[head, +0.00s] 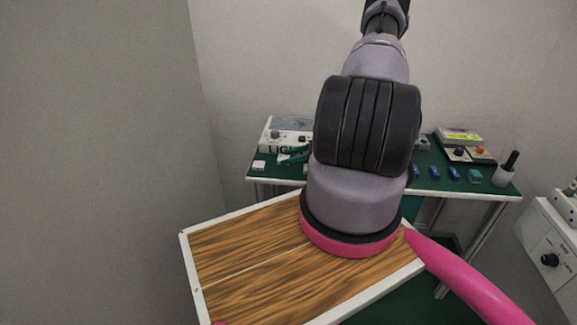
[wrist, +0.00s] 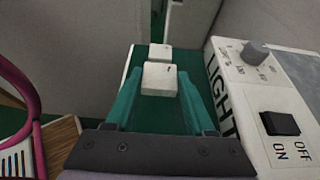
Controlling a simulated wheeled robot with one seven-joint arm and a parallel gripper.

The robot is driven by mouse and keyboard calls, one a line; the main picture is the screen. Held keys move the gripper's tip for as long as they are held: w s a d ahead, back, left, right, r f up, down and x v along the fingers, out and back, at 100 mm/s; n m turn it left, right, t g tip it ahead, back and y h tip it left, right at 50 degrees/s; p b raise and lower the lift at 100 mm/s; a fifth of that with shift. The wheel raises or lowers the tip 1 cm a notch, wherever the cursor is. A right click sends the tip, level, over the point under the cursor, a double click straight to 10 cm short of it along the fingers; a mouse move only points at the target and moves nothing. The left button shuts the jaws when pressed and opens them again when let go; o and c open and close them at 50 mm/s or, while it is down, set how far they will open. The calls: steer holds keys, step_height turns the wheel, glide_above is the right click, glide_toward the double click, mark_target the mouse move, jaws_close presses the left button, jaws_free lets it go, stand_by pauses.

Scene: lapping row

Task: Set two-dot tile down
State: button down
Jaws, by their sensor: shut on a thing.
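In the wrist view my gripper (wrist: 160,82) has its two teal fingers closed on the sides of a white tile (wrist: 160,79). A small dark mark shows on its top, but I cannot count the dots. A second white tile (wrist: 160,51) lies just beyond it on the green bench top; I cannot tell whether the two touch. In the head view the teal gripper fingers (head: 294,156) show at the left part of the bench, beside my arm, and a white tile (head: 258,165) lies left of them. I cannot tell whether the held tile touches the bench.
A white light box (wrist: 265,105) with a knob and an ON/OFF switch stands close right of my gripper. The green bench (head: 452,184) carries several blue pieces, a device (head: 468,152) and a cup (head: 503,177) at right. A wood-topped panel (head: 250,250) is in front.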

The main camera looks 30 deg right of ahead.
mark_target(289, 169)
steer(key=shift+f, duration=1.7)
steer(key=shift+f, duration=0.25)
steer(key=shift+c, duration=1.3)
jaws_free()
